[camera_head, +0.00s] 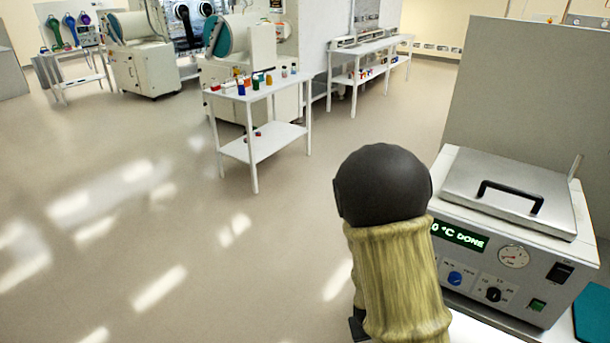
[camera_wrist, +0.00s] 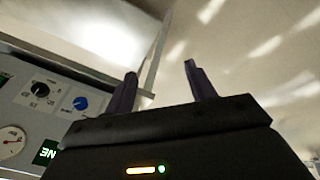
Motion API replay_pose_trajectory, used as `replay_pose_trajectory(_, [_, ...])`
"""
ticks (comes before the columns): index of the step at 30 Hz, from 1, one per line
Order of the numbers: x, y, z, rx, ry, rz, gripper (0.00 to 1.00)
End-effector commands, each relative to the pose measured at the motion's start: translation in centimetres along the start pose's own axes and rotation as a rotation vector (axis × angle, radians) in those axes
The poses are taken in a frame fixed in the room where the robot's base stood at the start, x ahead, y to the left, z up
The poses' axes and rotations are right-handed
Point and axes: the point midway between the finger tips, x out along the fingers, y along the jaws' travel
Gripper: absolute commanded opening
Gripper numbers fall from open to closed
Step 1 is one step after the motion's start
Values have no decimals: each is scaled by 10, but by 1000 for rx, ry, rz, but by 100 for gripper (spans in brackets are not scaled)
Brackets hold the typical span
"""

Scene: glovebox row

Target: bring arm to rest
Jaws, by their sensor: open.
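My gripper (camera_wrist: 160,85) shows in the wrist view, with its two dark fingers apart and nothing between them. A green light glows on its dark body. In the head view my arm, with a dark rounded joint and a tan sleeve, stands at the lower middle and hides the gripper. The arm is in front of and left of a grey bench machine (camera_head: 510,260), whose display reads "0 °C DONE". In the wrist view the machine's panel (camera_wrist: 45,105), with knobs and a gauge, lies left of the fingers. The gripper appears apart from it.
The machine has a closed steel lid (camera_head: 508,190) with a black handle. A teal mat (camera_head: 592,312) lies at its right. A grey partition (camera_head: 535,110) stands behind it. A white table (camera_head: 262,143) with several small bottles stands farther back. Open floor (camera_head: 130,240) spreads to the left.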

Motion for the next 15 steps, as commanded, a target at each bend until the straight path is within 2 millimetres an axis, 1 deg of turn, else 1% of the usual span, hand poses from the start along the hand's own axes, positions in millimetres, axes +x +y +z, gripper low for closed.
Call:
replay_pose_trajectory(1, [-21, 1, -6, 31, 1, -43, 55])
replay_pose_trajectory(5, [-62, -1, -11, 82, -16, -135, 55])
replay_pose_trajectory(6, [-75, 0, -12, 94, -22, -157, 55])
replay_pose_trajectory(8, [-95, 2, -12, 109, -29, -185, 55])
replay_pose_trajectory(12, [-142, 11, -11, 132, -43, -223, 55])
replay_pose_trajectory(15, [-169, 19, -6, 143, -55, -227, 55])
